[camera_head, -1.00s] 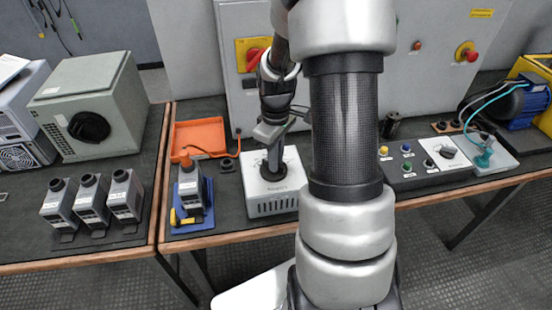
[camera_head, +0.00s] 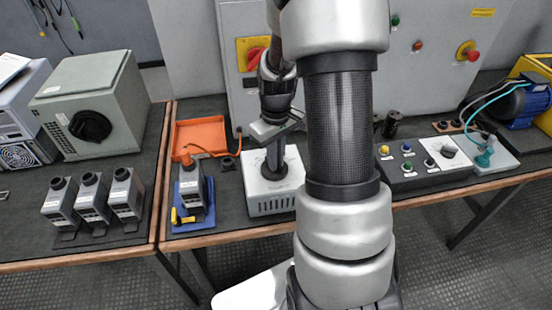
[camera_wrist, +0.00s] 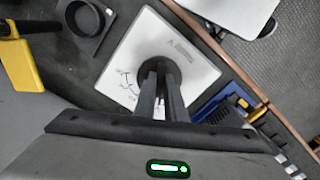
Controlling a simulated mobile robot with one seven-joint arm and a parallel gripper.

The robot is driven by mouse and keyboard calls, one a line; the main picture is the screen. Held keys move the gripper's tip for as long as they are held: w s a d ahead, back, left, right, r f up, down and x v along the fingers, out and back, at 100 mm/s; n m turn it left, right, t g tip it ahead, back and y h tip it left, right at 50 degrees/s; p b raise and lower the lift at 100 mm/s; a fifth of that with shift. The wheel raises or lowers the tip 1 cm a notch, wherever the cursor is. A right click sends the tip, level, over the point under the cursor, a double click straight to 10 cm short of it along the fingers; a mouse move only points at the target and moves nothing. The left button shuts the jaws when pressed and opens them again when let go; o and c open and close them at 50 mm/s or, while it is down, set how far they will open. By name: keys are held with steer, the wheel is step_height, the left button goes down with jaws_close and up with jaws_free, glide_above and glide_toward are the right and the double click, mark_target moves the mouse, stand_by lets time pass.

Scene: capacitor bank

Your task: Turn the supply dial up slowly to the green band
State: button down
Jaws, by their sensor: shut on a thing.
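The supply box (camera_head: 270,206) is a pale box with a vented front, standing on the bench in the middle of the head view. Its black dial (camera_head: 283,174) is on the top face; the dial also shows in the wrist view (camera_wrist: 160,68), with printed scale marks beside it. My gripper (camera_head: 274,158) points down from above, and its two fingers (camera_wrist: 161,85) are closed on the dial. The fingers cover part of the dial and scale. I cannot make out a green band or where the pointer stands.
A blue tray (camera_head: 193,224) holding a grey unit stands just left of the supply box. An orange tray (camera_head: 200,134) lies behind it. Several grey units stand further left. A control panel with buttons (camera_head: 408,172) is to the right. A grey cabinet (camera_head: 420,75) rises behind.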

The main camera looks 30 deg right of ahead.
steer(key=c, duration=1.8)
jaws_free()
steer(key=shift+r, duration=0.1)
step_height(320, 180, up, 17)
steer(key=p, duration=0.2)
steer(key=shift+r+p, duration=0.15)
steer(key=shift+p, duration=0.2)
